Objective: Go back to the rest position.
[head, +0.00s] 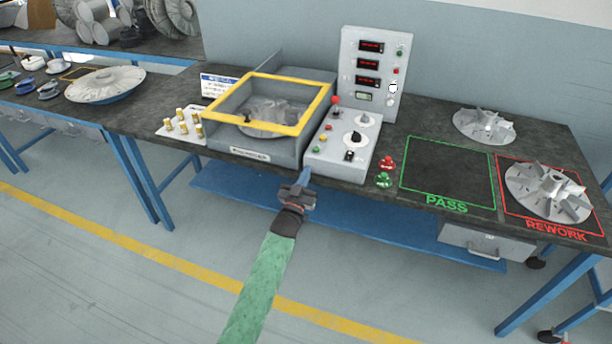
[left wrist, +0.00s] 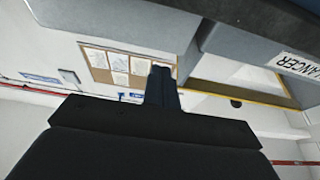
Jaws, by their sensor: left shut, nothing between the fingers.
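My left gripper (head: 304,186) is shut and empty in the head view. It is in front of the bench's front edge, near the corner between the balancer and the control panel. My left arm with its green sleeve reaches up to it from the bottom of the picture. In the left wrist view the closed fingers (left wrist: 162,85) show at the middle, with the balancer's grey housing (left wrist: 240,40) close by at upper right. My right gripper is not in view.
The balancer's yellow-framed guard (head: 268,76) surrounds an impeller. The control box (head: 340,150) stands beside it. An impeller lies on the REWORK square (head: 510,213); the PASS square (head: 448,170) is empty. Another impeller (head: 485,125) lies behind. Floor in front is clear.

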